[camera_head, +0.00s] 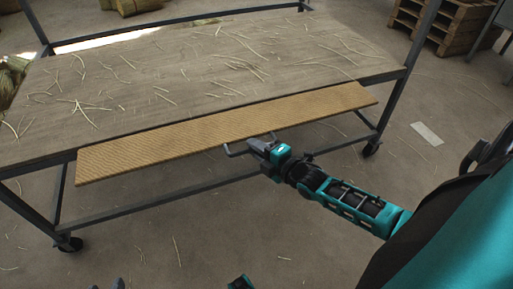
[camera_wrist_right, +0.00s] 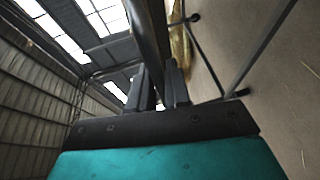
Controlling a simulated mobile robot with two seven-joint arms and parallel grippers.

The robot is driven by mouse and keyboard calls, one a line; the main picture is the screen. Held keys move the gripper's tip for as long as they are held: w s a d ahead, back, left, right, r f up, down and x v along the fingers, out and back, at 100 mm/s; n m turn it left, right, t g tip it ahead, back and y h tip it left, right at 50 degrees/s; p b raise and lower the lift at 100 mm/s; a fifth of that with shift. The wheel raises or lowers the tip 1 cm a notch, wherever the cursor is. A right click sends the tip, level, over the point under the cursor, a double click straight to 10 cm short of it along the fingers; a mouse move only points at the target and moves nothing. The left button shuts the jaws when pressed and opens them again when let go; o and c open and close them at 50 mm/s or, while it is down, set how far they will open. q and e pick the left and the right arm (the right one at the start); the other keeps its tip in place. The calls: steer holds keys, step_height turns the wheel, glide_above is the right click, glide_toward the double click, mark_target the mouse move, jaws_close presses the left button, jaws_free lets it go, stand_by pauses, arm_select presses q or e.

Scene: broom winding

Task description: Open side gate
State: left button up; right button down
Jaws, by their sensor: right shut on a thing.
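The side gate (camera_head: 225,132) is a long yellow-brown ribbed panel along the near long edge of the worktable (camera_head: 190,95). It sticks out from that edge, slightly below the tabletop. A thin metal handle (camera_head: 232,152) shows at its near edge, around the middle. My right gripper (camera_head: 262,145) is at this handle and shut on it. In the right wrist view a dark bar (camera_wrist_right: 148,35) runs between the two fingers (camera_wrist_right: 160,88). The fingers partly hide the handle in the head view. Small dark tips, likely my left gripper (camera_head: 105,285), show at the bottom edge, mostly cut off.
Loose straw lies over the tabletop and floor. The table has a dark metal frame with castors (camera_head: 70,243) and a lower rail (camera_head: 150,213). Wooden pallets (camera_head: 445,22) stand at the back right. Straw bundles lie behind and at left. The floor before the gate is open.

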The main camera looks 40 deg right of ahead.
step_height(320, 180, up, 3)
steer(key=p, duration=0.3)
steer(key=shift+w, duration=0.1)
steer(key=shift+r+p, duration=0.25)
steer(key=shift+p, duration=0.35)
steer(key=shift+w+r, duration=0.1)
steer(key=shift+r, duration=0.05)
arm_select(q)
steer(key=shift+s+a+r+y, duration=0.2)
steer(key=shift+a+r, duration=0.15)
steer(key=shift+r, duration=0.15)
steer(key=shift+s+a+r+y, duration=0.1)
steer(key=shift+s+a+r, duration=0.05)
steer(key=shift+a+r, duration=0.25)
arm_select(e)
steer(key=c, duration=1.2)
jaws_free()
arm_select(q)
steer(key=shift+d+r, duration=0.1)
arm_select(e)
steer(key=shift+o, duration=0.2)
